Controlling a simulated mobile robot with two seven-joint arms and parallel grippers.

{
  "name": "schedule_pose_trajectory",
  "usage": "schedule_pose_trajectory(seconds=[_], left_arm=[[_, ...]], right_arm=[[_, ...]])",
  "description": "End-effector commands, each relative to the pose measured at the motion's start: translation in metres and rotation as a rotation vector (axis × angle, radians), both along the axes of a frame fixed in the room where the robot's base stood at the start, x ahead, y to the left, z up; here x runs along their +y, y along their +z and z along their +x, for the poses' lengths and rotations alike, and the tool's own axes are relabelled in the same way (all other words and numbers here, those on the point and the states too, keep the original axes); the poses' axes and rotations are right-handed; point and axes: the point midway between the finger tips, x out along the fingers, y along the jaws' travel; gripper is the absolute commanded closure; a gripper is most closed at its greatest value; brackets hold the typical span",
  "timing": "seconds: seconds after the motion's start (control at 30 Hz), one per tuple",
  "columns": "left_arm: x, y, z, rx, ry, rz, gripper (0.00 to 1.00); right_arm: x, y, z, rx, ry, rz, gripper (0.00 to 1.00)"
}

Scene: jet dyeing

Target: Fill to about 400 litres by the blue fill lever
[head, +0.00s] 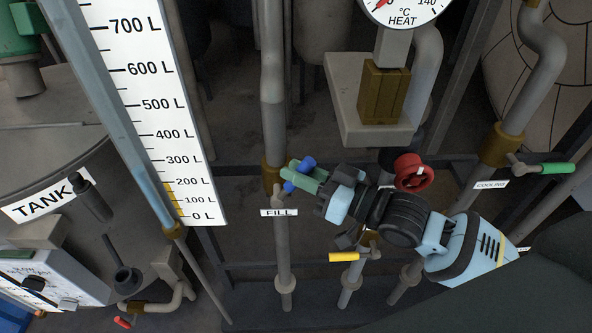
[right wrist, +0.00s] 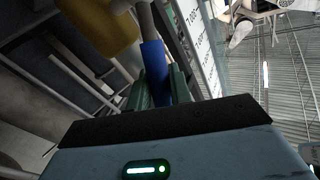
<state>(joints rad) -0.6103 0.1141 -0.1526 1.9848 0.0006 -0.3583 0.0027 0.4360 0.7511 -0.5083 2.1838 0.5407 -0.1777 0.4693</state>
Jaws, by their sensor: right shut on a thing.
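The blue fill lever (head: 306,163) is on the pipe above the FILL label (head: 279,212). My right gripper (head: 303,175) is shut on it, its green fingers either side of the lever. In the right wrist view the blue lever (right wrist: 152,58) stands between the fingers (right wrist: 160,88). The level scale (head: 150,110) runs from 0 to above 700 L. Light blue shows in the lower part of the tube (head: 150,190) beside it, its top roughly between 200 and 300 L; the exact reading is unclear. My left gripper is out of view.
A red handwheel (head: 413,172) is just right of my right gripper. A yellow lever (head: 344,257) is below it. A green lever (head: 557,168) by the COOLING label (head: 491,184) is at the right. The TANK label (head: 48,198) is at the left.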

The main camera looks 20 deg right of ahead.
Motion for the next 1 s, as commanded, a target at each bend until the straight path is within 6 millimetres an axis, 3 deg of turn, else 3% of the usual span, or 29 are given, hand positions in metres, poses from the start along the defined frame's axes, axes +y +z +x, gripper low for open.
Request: schedule_pose_trajectory(seconds=[0.3, 0.6, 1.0], left_arm=[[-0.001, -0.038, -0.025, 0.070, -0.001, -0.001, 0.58], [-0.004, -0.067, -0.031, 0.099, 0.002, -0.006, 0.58], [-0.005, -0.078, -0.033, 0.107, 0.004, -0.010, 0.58]], right_arm=[[-0.016, -0.021, -0.005, -0.054, -0.002, 0.228, 1.00], [-0.028, -0.032, -0.008, -0.116, -0.002, 0.428, 1.00], [-0.034, -0.038, -0.009, -0.156, -0.001, 0.550, 1.00]])
